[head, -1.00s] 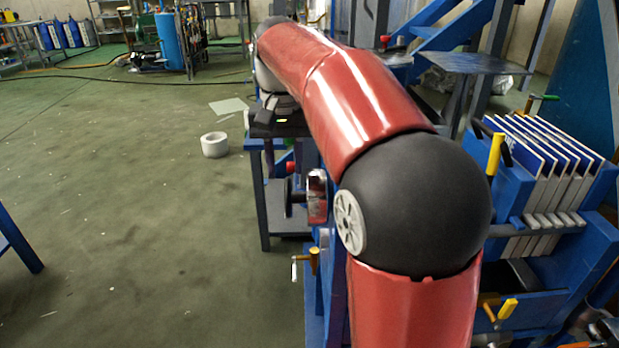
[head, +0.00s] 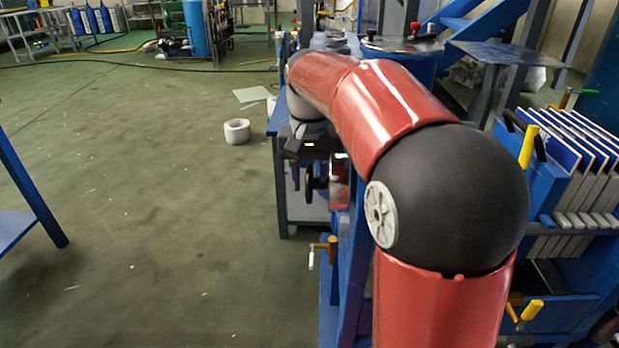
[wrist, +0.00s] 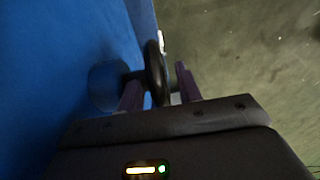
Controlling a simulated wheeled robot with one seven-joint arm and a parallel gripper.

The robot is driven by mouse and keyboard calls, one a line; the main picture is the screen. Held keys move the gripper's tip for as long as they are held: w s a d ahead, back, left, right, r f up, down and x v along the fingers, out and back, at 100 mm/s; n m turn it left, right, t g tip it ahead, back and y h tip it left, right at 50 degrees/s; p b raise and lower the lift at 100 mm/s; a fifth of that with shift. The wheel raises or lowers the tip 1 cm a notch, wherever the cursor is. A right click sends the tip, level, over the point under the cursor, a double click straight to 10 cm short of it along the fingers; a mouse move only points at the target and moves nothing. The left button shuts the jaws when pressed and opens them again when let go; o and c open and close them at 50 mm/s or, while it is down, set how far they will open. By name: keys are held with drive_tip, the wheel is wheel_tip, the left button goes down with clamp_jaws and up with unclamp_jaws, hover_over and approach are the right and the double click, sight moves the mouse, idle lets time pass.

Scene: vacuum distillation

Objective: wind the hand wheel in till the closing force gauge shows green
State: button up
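The black hand wheel (wrist: 155,72) is seen edge-on in the wrist view, on a short shaft from a round boss (wrist: 107,87) on a blue body. My gripper (wrist: 158,78) is open, with one purple finger on each side of the wheel's rim. Gaps seem to show between fingers and rim; contact cannot be told. In the head view the wheel (head: 309,181) is small and dark beside a blue frame, just right of my gripper (head: 296,175). I cannot make out the closing force gauge or its colour in either view.
A brass-coloured valve with a white handle (head: 331,246) juts out nearer me. A plate stack (head: 585,160) stands at right. A white roll (head: 237,131) lies on the floor, which is open at left.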

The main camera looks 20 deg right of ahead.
clamp_jaws()
drive_tip(key=t+b, duration=0.1)
drive_tip(key=b, duration=0.2)
drive_tip(key=shift+s+f+t+h, duration=0.15)
drive_tip(key=shift+f+t+h, duration=0.15)
drive_tip(key=shift+t, duration=0.1)
drive_tip(key=shift+r+t+b, duration=0.3)
drive_tip(key=shift+t+b, duration=0.1)
drive_tip(key=shift+b, duration=0.25)
unclamp_jaws()
drive_tip(key=shift+p+v, duration=0.8)
drive_tip(key=shift+v, duration=3.1)
drive_tip(key=shift+a, duration=0.1)
